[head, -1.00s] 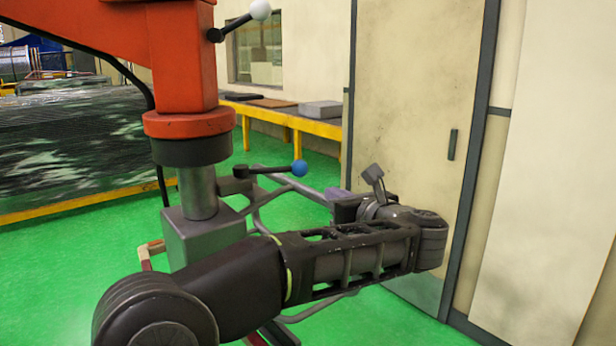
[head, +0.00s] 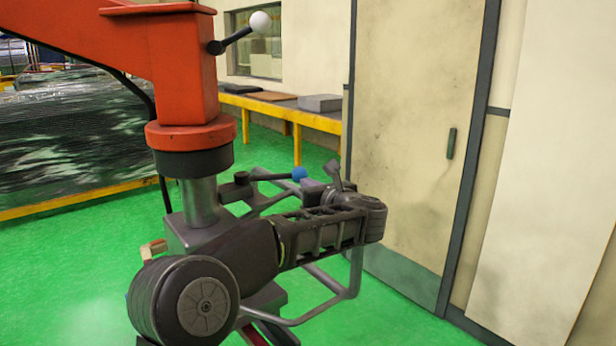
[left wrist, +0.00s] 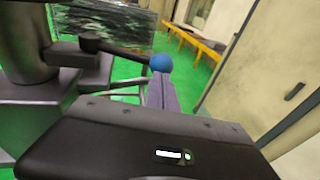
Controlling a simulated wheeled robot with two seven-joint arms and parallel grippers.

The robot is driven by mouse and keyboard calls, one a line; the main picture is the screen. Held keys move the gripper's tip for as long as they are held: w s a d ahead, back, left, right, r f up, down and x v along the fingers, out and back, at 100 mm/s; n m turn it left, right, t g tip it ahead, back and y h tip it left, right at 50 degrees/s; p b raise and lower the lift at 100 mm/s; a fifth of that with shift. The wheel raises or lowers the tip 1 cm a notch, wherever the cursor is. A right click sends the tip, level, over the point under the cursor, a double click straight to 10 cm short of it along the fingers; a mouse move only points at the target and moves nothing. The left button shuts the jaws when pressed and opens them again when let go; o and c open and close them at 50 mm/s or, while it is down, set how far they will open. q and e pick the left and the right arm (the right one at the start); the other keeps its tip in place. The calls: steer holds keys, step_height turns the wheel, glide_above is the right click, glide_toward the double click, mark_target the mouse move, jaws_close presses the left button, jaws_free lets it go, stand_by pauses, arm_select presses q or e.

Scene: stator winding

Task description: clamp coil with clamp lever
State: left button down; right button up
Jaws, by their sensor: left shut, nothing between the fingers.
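A black lever with a blue ball knob (head: 299,174) sticks out to the right from the grey block at the foot of the machine's steel column (head: 200,203). A second black lever with a white ball knob (head: 261,21) is higher up on the orange arm. My left gripper (head: 308,186) is shut and empty, its pale purple-grey fingers right by the blue knob. In the left wrist view, the shut fingers (left wrist: 161,92) point at the blue knob (left wrist: 161,63); I cannot tell whether they touch. I cannot make out a coil. My right gripper is not in view.
The orange machine arm (head: 185,75) and its column stand close left of my arm. Grey bent tubing (head: 330,285) lies below and behind my forearm. A beige door (head: 405,130) and wall are on the right. A yellow-framed bench (head: 290,118) stands at the back.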

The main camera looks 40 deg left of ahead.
mark_target(306, 174)
arm_select(q)
steer(key=shift+w+a, duration=0.15)
steer(key=shift+a, duration=0.15)
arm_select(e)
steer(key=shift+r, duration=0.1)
arm_select(q)
steer(key=shift+w, duration=0.15)
